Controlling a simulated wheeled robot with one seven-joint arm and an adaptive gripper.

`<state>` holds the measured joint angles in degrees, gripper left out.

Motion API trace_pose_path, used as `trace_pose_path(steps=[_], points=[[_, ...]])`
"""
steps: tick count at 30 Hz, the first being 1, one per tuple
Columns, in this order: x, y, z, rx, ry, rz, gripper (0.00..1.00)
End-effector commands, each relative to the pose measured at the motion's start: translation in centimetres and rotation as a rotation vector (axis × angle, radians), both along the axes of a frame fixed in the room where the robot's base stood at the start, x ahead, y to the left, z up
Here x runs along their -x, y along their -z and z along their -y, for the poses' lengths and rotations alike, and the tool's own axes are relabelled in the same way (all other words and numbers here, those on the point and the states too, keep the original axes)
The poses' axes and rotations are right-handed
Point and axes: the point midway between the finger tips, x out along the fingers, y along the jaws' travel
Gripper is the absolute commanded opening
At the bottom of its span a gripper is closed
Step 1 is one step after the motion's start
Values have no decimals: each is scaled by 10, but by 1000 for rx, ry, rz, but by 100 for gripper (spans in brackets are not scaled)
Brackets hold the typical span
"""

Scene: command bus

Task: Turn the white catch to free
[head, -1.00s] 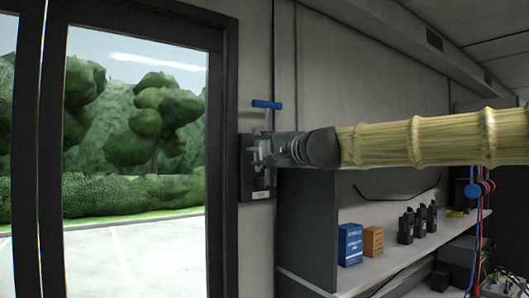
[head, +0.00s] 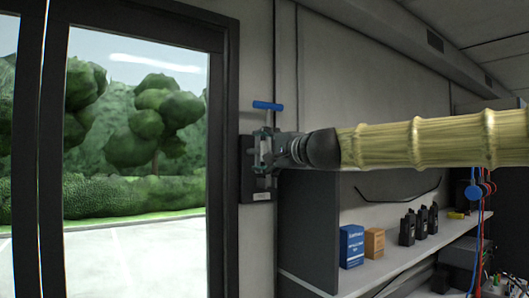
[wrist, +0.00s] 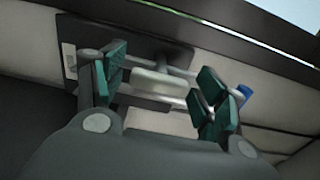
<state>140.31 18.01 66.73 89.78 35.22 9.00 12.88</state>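The white catch (wrist: 158,83) is a short pale bar on a dark wall plate (wrist: 125,45), seen in the wrist view. My gripper (wrist: 160,82) is open, with its green-padded fingers on either side of the catch. Gaps show between the pads and the catch at both ends, so it does not look gripped. In the head view my gripper (head: 264,151) is at the dark plate (head: 257,192) beside the door frame and hides the catch. A blue T-shaped handle (head: 267,105) stands just above the gripper; its blue end (wrist: 245,93) shows in the wrist view.
A glazed door (head: 135,150) with a dark frame is left of the plate. A grey shelf unit (head: 308,225) is close below and right of my arm. It holds a blue box (head: 351,246), an orange box (head: 374,242) and several black radios (head: 420,223).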

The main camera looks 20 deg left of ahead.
Motion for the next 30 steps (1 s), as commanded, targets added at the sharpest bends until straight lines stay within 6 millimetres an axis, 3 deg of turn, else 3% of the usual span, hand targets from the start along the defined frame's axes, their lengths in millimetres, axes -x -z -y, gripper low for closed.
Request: trace_pose_path(steps=[11,30], points=[[9,1,12,1,0,0,71],[67,0,87,-1,0,1,71]])
